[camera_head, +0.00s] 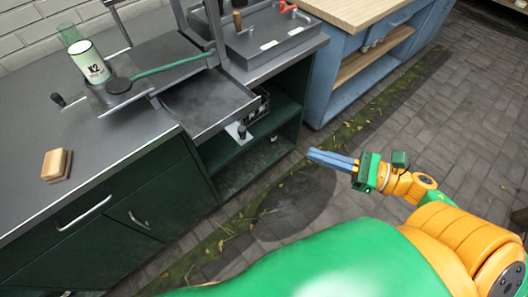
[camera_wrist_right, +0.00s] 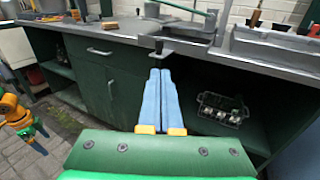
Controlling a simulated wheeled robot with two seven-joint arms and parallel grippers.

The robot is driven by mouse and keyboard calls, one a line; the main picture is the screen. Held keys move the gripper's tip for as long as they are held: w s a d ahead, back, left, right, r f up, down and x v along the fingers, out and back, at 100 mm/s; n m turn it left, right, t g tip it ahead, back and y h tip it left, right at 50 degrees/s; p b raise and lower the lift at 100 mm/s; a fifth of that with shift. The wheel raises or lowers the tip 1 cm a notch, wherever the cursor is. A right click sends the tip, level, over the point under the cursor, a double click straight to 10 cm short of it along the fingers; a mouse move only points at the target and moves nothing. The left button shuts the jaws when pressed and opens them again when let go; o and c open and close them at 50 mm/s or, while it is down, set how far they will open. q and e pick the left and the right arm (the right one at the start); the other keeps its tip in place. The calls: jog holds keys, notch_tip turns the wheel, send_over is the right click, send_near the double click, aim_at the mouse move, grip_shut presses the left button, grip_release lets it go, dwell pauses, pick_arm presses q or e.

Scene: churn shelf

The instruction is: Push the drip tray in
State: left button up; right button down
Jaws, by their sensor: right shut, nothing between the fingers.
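The drip tray (camera_head: 208,103) is a grey, shallow metal tray. It sticks out past the front edge of the counter in the head view. A pale plate with a black knob (camera_head: 242,131) is at its front corner. In the right wrist view, the tray's front (camera_wrist_right: 172,46) shows just beyond the fingertips, with a gap that is hard to judge. My right gripper (camera_head: 310,156) is shut and empty, in front of the counter and to the right of the tray. Its blue fingers (camera_wrist_right: 160,72) point at the cabinet. My left gripper (camera_wrist_right: 38,138) shows small at the left of the wrist view; its jaws are unclear.
A K2 cup (camera_head: 92,64), a green glass (camera_head: 69,34) and a wooden block (camera_head: 57,165) stand on the counter. A green-handled lever (camera_head: 172,66) crosses above the tray. A wire basket (camera_wrist_right: 222,108) sits on the shelf below. The paved floor before the cabinet is clear.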

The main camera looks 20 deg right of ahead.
pick_arm(q)
jog(key=r+p, duration=0.2)
jog(key=w+r+p, duration=0.1)
jog(key=p, duration=0.1)
jog(key=shift+w+a+r, duration=0.2)
jog(key=shift+r, duration=0.15)
pick_arm(e)
jog(key=x, duration=1.5)
jog(key=shift+r+n, duration=0.2)
jog(key=shift+n, duration=0.1)
jog(key=shift+a, duration=0.1)
